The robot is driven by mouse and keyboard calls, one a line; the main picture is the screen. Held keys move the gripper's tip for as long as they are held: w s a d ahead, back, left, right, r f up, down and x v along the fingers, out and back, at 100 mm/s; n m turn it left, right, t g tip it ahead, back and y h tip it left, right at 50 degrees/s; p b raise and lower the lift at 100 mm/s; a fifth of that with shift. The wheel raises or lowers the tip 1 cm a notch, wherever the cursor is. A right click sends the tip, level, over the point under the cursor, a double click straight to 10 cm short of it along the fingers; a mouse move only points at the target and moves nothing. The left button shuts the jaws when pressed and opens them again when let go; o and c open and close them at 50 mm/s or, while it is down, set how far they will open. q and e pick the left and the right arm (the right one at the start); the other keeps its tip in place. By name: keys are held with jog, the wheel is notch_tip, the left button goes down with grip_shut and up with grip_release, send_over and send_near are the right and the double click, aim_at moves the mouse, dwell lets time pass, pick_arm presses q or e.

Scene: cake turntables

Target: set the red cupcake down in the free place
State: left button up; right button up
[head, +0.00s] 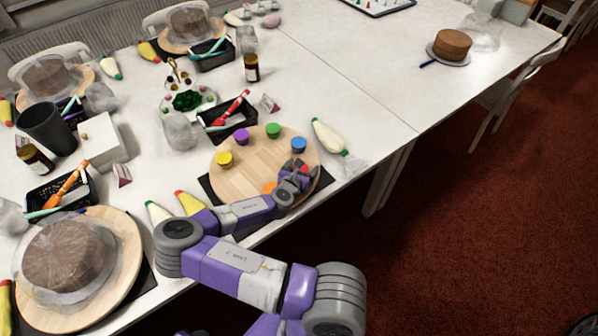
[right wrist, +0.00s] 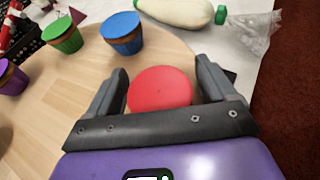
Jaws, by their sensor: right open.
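The red cupcake (right wrist: 160,88) is between the two open fingers of my right gripper (right wrist: 165,92), over the right part of the round wooden turntable. I see mainly its red top; its base is hidden. In the head view the right gripper (head: 297,178) is at the turntable's right front edge and mostly covers the red cupcake (head: 304,168). On the wooden turntable (head: 257,165) stand a yellow cupcake (head: 224,159), a purple one (head: 241,136), a green one (head: 273,130), a blue one (head: 298,145) and a partly hidden orange one (head: 269,187). My left gripper is not in view.
A white piping bag (head: 327,137) lies beyond the turntable's right edge, next to clear crumpled plastic (head: 352,166). A black basket (head: 228,120) with a red-handled tool is behind. A covered chocolate cake (head: 63,256) stands at front left. The table's right middle is bare.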

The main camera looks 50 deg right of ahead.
jog(key=p+v, duration=0.1)
jog(key=v, duration=0.9)
jog(key=shift+s+a+r, duration=0.1)
jog(key=shift+a+r, duration=0.2)
jog(key=shift+r, duration=0.05)
jog(key=shift+s+a+r+p, duration=0.2)
jog(key=shift+s+a+p, duration=0.1)
jog(key=shift+a, duration=0.25)
